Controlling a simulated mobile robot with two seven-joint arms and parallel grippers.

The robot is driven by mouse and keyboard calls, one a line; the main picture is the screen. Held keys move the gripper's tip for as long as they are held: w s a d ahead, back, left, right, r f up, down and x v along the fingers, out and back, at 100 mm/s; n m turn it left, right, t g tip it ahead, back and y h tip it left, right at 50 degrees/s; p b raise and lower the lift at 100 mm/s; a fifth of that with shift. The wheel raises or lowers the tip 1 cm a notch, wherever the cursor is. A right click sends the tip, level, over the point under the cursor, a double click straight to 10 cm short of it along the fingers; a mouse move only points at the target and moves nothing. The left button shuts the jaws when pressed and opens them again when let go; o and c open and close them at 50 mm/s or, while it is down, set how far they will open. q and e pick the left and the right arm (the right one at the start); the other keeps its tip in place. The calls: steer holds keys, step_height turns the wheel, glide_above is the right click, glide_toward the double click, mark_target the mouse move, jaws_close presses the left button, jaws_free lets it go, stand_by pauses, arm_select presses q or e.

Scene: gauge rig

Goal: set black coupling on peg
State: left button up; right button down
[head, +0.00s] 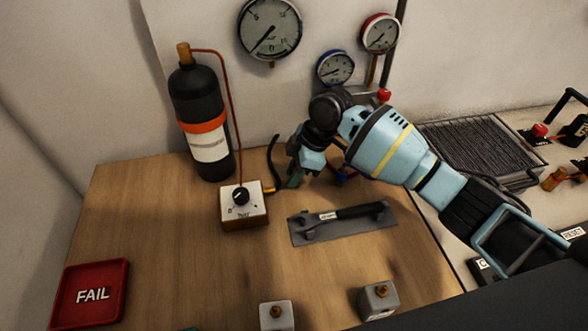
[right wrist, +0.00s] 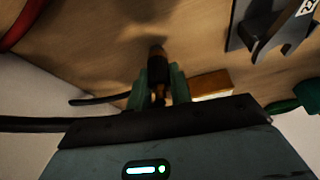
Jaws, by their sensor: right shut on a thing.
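My right gripper (head: 296,178) is low over the wooden bench, just right of the small dial box. In the right wrist view its green fingers (right wrist: 158,88) are shut on the black coupling (right wrist: 157,72), which has a copper-coloured end. A black hose (right wrist: 95,99) shows to the left of the fingers there and stands up beside the gripper in the head view (head: 273,158). The coupling itself is hidden by the gripper in the head view. Two grey blocks with brass pegs (head: 276,311) (head: 381,291) stand at the front of the bench. My left gripper is not in view.
The dial box (head: 245,215) and a black gas bottle (head: 203,125) stand left of the gripper. A grey plate (head: 377,224) with a black-handled tool lies in front. A red FAIL tray (head: 91,294) is at the front left. Gauges (head: 270,28) hang behind. The bench's left-middle is clear.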

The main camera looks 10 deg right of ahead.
steer(key=shift+f, duration=0.1)
stand_by(0.6)
steer(key=c, duration=1.4)
jaws_free()
steer(key=shift+c, duration=0.2)
steer(key=shift+o, duration=0.4)
steer(key=o, duration=0.5)
steer(key=v, duration=0.7)
steer(key=shift+d+r, duration=0.2)
steer(key=shift+r, duration=0.15)
